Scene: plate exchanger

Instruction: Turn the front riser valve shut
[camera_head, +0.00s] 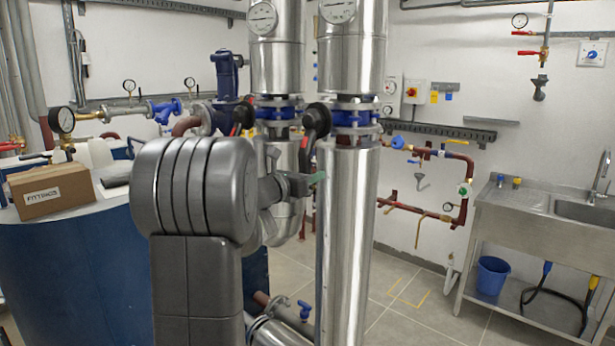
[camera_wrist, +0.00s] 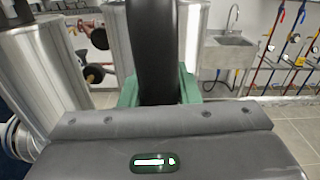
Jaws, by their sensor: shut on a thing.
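The front riser (camera_head: 344,230) is a shiny clad pipe right of the middle of the head view. Its valve (camera_head: 354,115) has a blue body between grey flanges. The valve's black lever handle (camera_head: 314,124) is on the left side of the pipe and slants downward. In the wrist view my gripper (camera_wrist: 158,92) is shut on the black handle (camera_wrist: 153,45), which stands between the green pads. My arm hides part of the area to the left.
A second clad riser (camera_head: 277,60) with a similar valve (camera_head: 276,113) stands close on the left. A blue tank with a FITTINGS box (camera_head: 52,191) is at the left. A steel sink (camera_head: 555,215) is at the right, with open floor before it.

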